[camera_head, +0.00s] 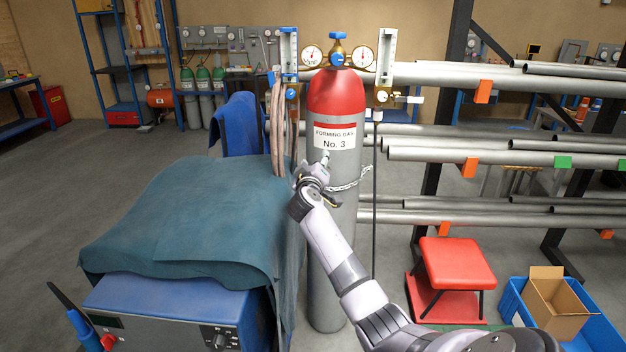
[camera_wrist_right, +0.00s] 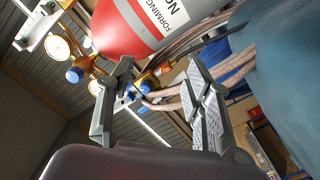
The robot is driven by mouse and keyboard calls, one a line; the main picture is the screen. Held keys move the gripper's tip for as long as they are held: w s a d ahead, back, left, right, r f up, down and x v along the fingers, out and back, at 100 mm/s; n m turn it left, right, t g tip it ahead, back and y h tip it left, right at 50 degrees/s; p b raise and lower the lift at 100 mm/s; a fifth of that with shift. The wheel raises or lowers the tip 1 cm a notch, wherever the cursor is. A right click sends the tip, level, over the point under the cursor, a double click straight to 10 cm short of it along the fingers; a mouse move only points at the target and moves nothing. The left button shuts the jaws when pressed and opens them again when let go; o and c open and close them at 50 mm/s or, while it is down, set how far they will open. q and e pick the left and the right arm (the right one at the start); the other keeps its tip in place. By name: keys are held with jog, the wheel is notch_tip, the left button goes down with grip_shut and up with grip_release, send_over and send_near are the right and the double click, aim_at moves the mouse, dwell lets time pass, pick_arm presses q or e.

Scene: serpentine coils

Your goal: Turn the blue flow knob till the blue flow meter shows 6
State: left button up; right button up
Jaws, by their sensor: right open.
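The blue flow meter (camera_head: 289,55) is an upright tube in a blue frame, left of the red-topped gas cylinder (camera_head: 337,95). The blue flow knob (camera_head: 291,93) sits at its lower end, beside a brass fitting. The meter's reading is too small to tell. My right gripper (camera_head: 313,166) is in front of the cylinder, below its label, lower than the knob and apart from it. In the right wrist view its open fingers (camera_wrist_right: 160,82) have nothing gripped between them; blue and brass fittings show beyond them. My left gripper is out of view.
A white-framed flow meter (camera_head: 386,55) stands right of the two gauges and the blue regulator knob (camera_head: 338,37). Hoses (camera_head: 277,130) hang below the blue meter. A chain (camera_head: 350,182) crosses the cylinder. A draped welder (camera_head: 165,300) stands left; pipe racks stand right.

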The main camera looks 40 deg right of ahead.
jog(key=shift+n+y, duration=0.4)
jog(key=f, duration=0.4)
jog(key=shift+a, duration=0.35)
jog(key=shift+a, duration=0.1)
jog(key=shift+f, duration=0.1)
